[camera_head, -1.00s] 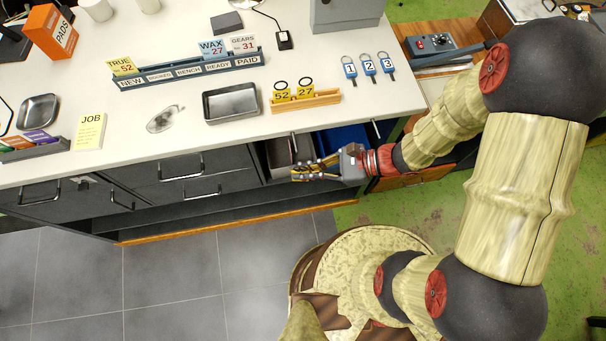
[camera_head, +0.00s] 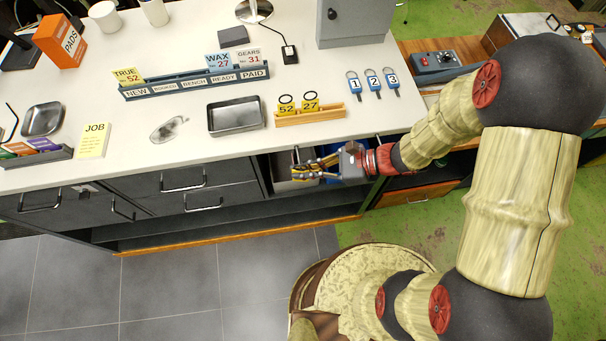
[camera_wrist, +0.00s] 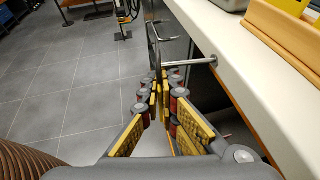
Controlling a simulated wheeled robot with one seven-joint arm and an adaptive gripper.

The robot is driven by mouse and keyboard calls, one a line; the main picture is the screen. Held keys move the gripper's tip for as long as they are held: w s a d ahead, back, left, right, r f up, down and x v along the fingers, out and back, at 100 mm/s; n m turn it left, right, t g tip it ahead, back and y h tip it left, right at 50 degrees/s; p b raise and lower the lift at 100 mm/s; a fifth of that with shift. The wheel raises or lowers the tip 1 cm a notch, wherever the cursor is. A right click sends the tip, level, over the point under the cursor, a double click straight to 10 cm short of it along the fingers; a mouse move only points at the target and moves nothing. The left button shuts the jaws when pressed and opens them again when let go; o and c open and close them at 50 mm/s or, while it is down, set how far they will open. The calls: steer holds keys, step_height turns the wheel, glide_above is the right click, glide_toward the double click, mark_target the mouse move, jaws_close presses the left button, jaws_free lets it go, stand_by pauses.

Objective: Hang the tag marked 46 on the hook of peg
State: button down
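Yellow tags marked 52 (camera_head: 286,108) and 27 (camera_head: 311,106), each with a dark ring, stand in a wooden rack (camera_head: 312,116) on the bench. My gripper (camera_head: 298,172) is at the bench's front edge, over an open drawer (camera_head: 283,184), and points left. In the wrist view my gripper (camera_wrist: 160,86) has its fingertips close together; whether they touch is unclear. A metal bar (camera_wrist: 190,63) on the bench front shows just beyond the tips.
Blue key tags 1, 2 and 3 (camera_head: 373,83) lie on the bench right of the rack. An empty metal tray (camera_head: 236,116) and a long label rail (camera_head: 195,83) stand left. A grey cabinet (camera_head: 352,22) stands behind. The tiled floor (camera_head: 180,290) before the bench is clear.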

steer(key=shift+w+a+f+b, duration=0.15)
steer(key=shift+w+b, duration=0.05)
steer(key=shift+w, duration=0.35)
steer(key=shift+w+a+f+b, duration=0.1)
steer(key=shift+w+f+b, duration=0.05)
steer(key=shift+w, duration=0.45)
steer(key=shift+w+a+f+b, duration=0.15)
steer(key=shift+w+b, duration=0.05)
steer(key=shift+w, duration=0.35)
steer(key=c, duration=2.2)
jaws_free()
steer(key=shift+c, duration=0.2)
steer(key=o, duration=0.4)
steer(key=shift+c, duration=0.2)
steer(key=shift+w, duration=0.1)
steer(key=p+v, duration=0.4)
steer(key=v, duration=0.7)
steer(key=shift+p, duration=0.4)
steer(key=shift+f, duration=0.1)
stand_by(0.4)
